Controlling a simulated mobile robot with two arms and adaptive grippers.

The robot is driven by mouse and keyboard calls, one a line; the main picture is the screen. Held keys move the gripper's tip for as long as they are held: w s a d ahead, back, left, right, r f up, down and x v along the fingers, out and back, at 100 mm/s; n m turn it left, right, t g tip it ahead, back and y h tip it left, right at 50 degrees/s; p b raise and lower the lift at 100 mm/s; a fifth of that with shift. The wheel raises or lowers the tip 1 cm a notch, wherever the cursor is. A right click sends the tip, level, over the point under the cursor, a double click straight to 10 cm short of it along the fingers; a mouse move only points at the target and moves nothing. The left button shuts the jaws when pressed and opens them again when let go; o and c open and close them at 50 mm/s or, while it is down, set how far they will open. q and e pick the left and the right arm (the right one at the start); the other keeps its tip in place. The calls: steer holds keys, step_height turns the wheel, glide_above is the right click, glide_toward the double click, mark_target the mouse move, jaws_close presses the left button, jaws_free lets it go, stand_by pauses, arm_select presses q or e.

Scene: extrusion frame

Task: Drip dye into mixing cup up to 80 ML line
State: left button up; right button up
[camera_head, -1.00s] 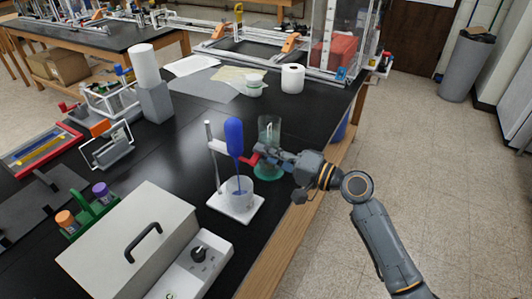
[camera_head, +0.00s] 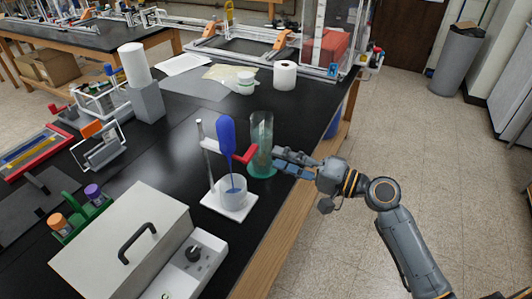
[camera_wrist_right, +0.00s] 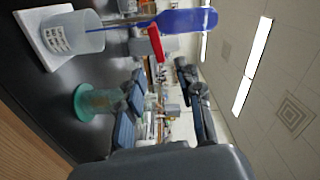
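A blue dye dropper (camera_head: 228,135) hangs upright in a white stand (camera_head: 203,150) with a red clamp lever (camera_head: 244,155); its thin tip points down into the mixing cup (camera_head: 233,196). The translucent cup sits on the stand's white base (camera_head: 229,208). A little blue shows in the cup; its level against the marks is too small to read. In the right wrist view, the cup (camera_wrist_right: 75,32), the dropper (camera_wrist_right: 185,20) and the red lever (camera_wrist_right: 156,44) show at the top. My right gripper (camera_head: 277,161) is open and empty, to the right of the lever, apart from it. My left gripper is out of view.
A clear cylinder with a green base (camera_head: 261,148) stands just right of the stand, close to my right gripper. A grey box with a black handle (camera_head: 120,245) and a white unit with a knob (camera_head: 193,262) lie in front. A paper roll (camera_head: 285,76) stands behind.

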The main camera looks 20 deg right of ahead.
steer(key=v, duration=0.5)
steer(key=shift+s, duration=0.1)
stand_by(0.3)
steer(key=w+d+f+m+h, duration=0.1)
steer(key=d+f+h, duration=0.15)
steer(key=f, duration=0.65)
steer(key=w+d+f+m+h, duration=0.1)
steer(key=w+d+f+h, duration=0.15)
steer(key=f, duration=0.65)
steer(key=s+d+f+g+h, duration=0.15)
steer(key=s+f, duration=0.25)
steer(key=f, duration=0.6)
steer(key=s+f+g+h, duration=0.3)
steer(key=s+f, duration=0.1)
steer(key=f, duration=0.7)
steer(key=s+a+f+n+g+h, duration=0.3)
steer(key=s+f+n+g, duration=0.3)
steer(key=s+f, duration=1.6)
steer(key=s+a+f+n, duration=0.1)
steer(key=s+n, duration=0.1)
steer(key=s, duration=0.4)
steer(key=s+a+f+n+g, duration=0.1)
steer(key=s+a+f+n, duration=0.1)
steer(key=s, duration=0.5)
steer(key=shift+s+a+n, duration=0.15)
steer(key=shift+s+n, duration=0.2)
steer(key=shift+n, duration=0.25)
